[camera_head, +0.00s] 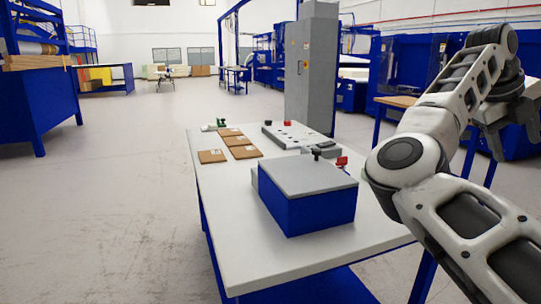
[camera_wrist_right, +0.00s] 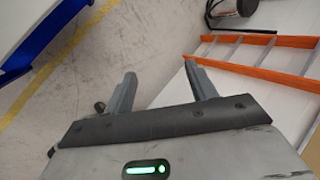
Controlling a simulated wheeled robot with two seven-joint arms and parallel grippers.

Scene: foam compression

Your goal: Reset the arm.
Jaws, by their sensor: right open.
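My right arm (camera_head: 430,150) is raised and folded at the right of the head view, beyond the right edge of the table. My right gripper (camera_head: 515,135) hangs at the far right edge of that view, apart from the things on the table. In the right wrist view its two fingers (camera_wrist_right: 160,88) are spread apart with nothing between them. My left arm and left gripper are not in view.
A white table (camera_head: 225,215) holds a blue box with a grey lid (camera_head: 305,195), several brown foam pieces (camera_head: 212,156) and a grey panel with knobs (camera_head: 290,134). An orange ladder (camera_wrist_right: 250,70) shows in the wrist view. Floor left of the table is clear.

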